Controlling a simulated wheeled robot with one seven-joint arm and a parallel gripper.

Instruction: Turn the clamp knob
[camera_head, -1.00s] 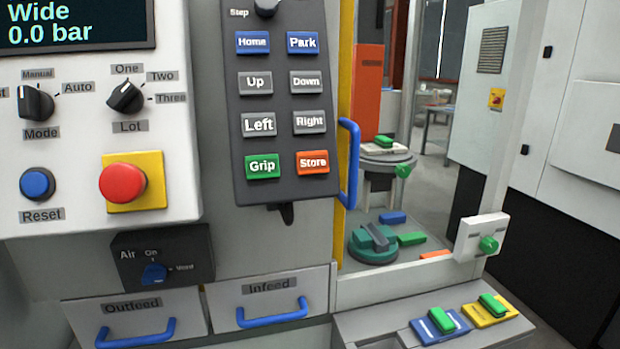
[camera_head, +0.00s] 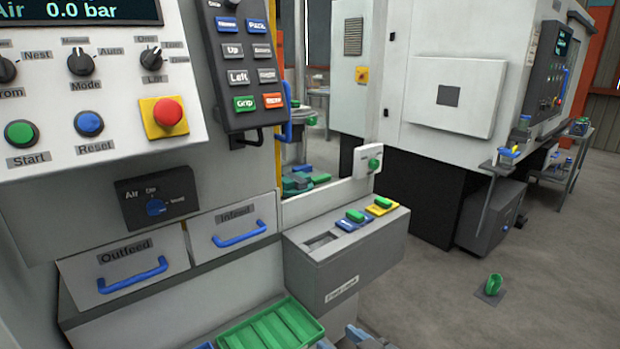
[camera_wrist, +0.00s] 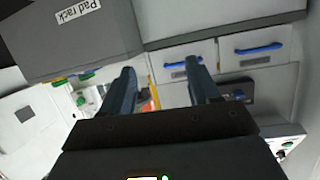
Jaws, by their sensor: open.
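A round green knob (camera_head: 374,164) sits on a white block at the end of the machine's window sill. A teal round fixture with a bar across its top (camera_head: 297,182) sits partly hidden behind the sill, inside the opening. No label shows which of these is the clamp knob. My gripper (camera_wrist: 162,70) is open and empty in the wrist view, its two fingers well apart with drawer fronts beyond. In the head view only blue-grey tips (camera_head: 350,338), likely my gripper, show at the bottom edge, below and apart from both parts.
The pad rack (camera_head: 345,262) juts out below the opening, holding a blue pad (camera_head: 354,222) and a yellow pad (camera_head: 382,208). A green tray (camera_head: 270,328) lies at the bottom. Drawers (camera_head: 130,270) and control panels fill the left.

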